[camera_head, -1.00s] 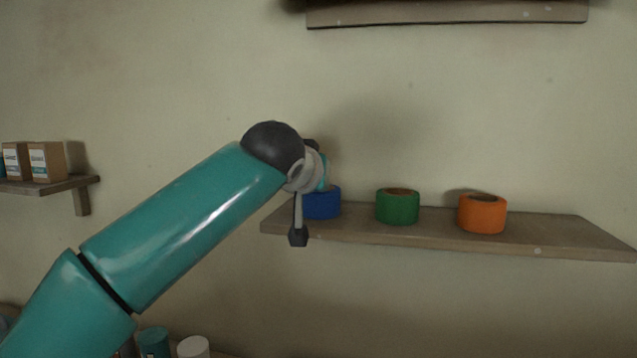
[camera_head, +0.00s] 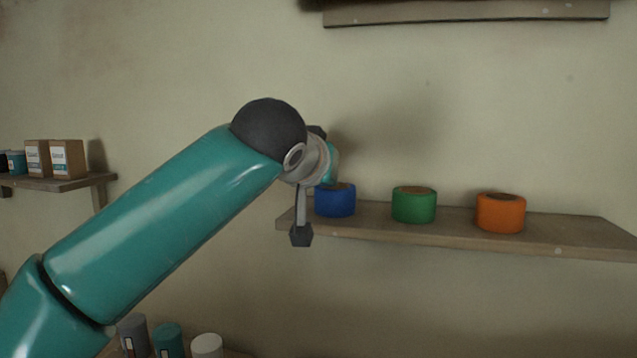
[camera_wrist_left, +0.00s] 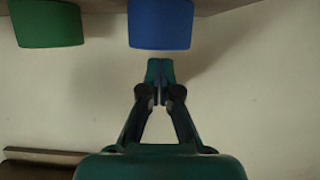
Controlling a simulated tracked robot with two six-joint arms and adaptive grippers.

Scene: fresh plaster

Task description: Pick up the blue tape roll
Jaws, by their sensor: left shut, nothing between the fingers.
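The blue tape roll (camera_head: 336,201) sits at the left end of the wooden shelf (camera_head: 560,232) in the head view, its top edge partly covered by my left wrist. It also shows in the left wrist view (camera_wrist_left: 160,24), which looks upside down, at the top centre. My left gripper (camera_wrist_left: 160,72) is shut and empty, its fingertips pointing toward the blue roll with a small gap between them in the picture. In the head view its fingers are mostly hidden behind the wrist. My right gripper is not in view.
A green tape roll (camera_head: 414,205) and an orange tape roll (camera_head: 501,213) stand to the right on the same shelf. Another shelf (camera_head: 470,13) hangs above. Boxes (camera_head: 68,159) stand on a left shelf (camera_head: 60,183). Cans (camera_head: 168,340) stand low down.

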